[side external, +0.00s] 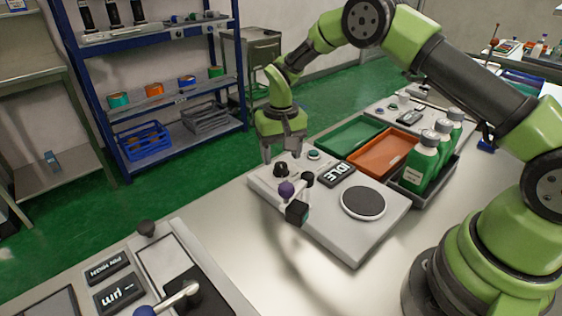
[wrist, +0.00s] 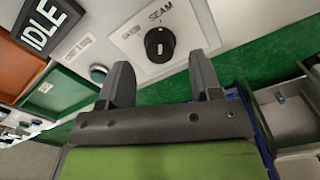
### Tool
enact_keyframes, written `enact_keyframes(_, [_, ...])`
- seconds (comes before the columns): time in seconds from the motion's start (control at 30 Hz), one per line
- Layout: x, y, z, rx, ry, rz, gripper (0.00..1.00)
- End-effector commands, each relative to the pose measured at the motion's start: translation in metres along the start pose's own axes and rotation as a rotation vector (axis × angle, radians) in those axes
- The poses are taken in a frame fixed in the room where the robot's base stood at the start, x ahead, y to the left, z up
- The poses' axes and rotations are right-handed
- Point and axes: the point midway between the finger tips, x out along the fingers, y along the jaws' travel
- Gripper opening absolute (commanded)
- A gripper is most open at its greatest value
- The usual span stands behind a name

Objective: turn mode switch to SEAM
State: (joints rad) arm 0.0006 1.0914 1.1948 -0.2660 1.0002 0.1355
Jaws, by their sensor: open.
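The mode switch is a black round knob (wrist: 159,44) on a pale plate, with a light mark on its face. The SEAM label (wrist: 161,12) is above it in the wrist view, and a second, blurred label (wrist: 131,32) is to its left. I cannot tell for sure which label the knob points to. In the side view the knob (side external: 281,169) is on the applicator's (side external: 330,226) far left corner. My gripper (wrist: 160,62) is open and empty, its fingers apart on either side of the knob's line. In the side view my gripper (side external: 283,150) hangs just above the knob.
A teal button (wrist: 98,73) and the IDLE display (wrist: 42,27) are beside the switch. A purple-topped knob (side external: 286,189) and a round dark plate (side external: 363,202) are on the applicator. Green (side external: 350,136) and orange (side external: 383,149) trays and green bottles (side external: 420,163) stand behind.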

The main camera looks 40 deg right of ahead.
Motion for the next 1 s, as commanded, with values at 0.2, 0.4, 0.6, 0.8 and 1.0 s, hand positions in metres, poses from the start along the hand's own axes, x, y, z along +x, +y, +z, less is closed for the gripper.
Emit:
enact_keyframes(0.2, [-0.044, 0.0, 0.0, 0.001, 0.004, -0.002, 0.59])
enact_keyframes(0.4, [-0.064, 0.0, 0.0, 0.001, 0.0, 0.0, 0.59])
enact_keyframes(0.6, [-0.067, 0.0, 0.0, 0.001, -0.001, 0.001, 0.59])
enact_keyframes(0.8, [-0.071, 0.0, 0.001, 0.0, 0.004, -0.003, 0.59])
enact_keyframes(1.0, [-0.123, 0.003, 0.018, -0.006, 0.068, -0.055, 0.59])
